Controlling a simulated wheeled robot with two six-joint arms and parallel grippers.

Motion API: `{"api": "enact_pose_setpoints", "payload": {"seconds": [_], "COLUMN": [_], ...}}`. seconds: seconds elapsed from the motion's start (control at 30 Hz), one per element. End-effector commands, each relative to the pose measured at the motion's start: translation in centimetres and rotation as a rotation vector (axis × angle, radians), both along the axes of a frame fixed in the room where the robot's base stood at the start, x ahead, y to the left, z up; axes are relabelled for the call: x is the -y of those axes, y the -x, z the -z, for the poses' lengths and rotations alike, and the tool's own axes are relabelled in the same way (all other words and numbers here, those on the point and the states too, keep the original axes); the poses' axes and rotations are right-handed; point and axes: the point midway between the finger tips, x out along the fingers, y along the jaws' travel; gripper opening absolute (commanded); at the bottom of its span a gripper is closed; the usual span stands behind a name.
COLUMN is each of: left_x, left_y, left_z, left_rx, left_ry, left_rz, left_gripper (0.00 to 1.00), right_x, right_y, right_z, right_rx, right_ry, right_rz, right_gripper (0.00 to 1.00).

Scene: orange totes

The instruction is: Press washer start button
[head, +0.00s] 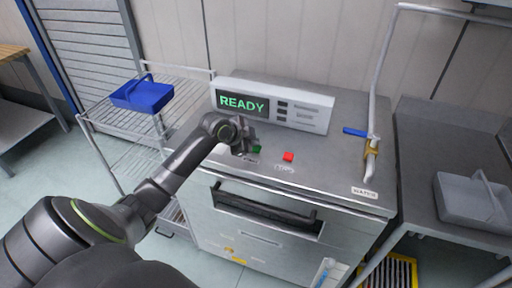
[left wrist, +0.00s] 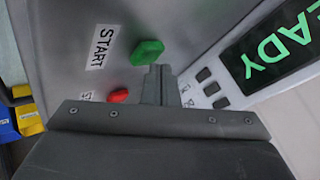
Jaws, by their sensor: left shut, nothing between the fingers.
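The washer (head: 335,190) is a grey metal machine whose display (head: 243,103) reads READY in green. The green start button (head: 256,149) is on its top, beside my left gripper (head: 245,151). In the left wrist view the green button (left wrist: 147,52) sits by a START label (left wrist: 102,47), just beyond the shut, empty fingertips (left wrist: 160,72). I cannot tell whether they touch it. The red button (head: 288,156) is to the right of the green one; it also shows in the left wrist view (left wrist: 118,96). My right gripper is not in view.
A wire rack (head: 125,130) with a blue basket (head: 143,95) stands left of the washer. A grey metal table (head: 445,150) with a grey basket (head: 468,200) is at the right. An upright pipe with a lever (head: 371,150) rises from the washer's right side.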

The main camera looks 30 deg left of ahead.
Motion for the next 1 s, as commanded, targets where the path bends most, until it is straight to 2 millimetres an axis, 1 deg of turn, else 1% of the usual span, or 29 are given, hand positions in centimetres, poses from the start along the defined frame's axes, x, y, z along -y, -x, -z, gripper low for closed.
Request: {"api": "enact_pose_setpoints", "payload": {"seconds": [1.0], "left_x": [0.0], "left_y": [0.0], "left_z": [1.0], "left_rx": [-0.002], "left_ry": [0.000], "left_rz": [-0.001], "left_gripper": [0.00], "right_x": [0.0], "right_y": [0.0], "right_z": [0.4], "right_rx": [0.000], "right_ry": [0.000], "right_rz": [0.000], "right_gripper": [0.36]}}
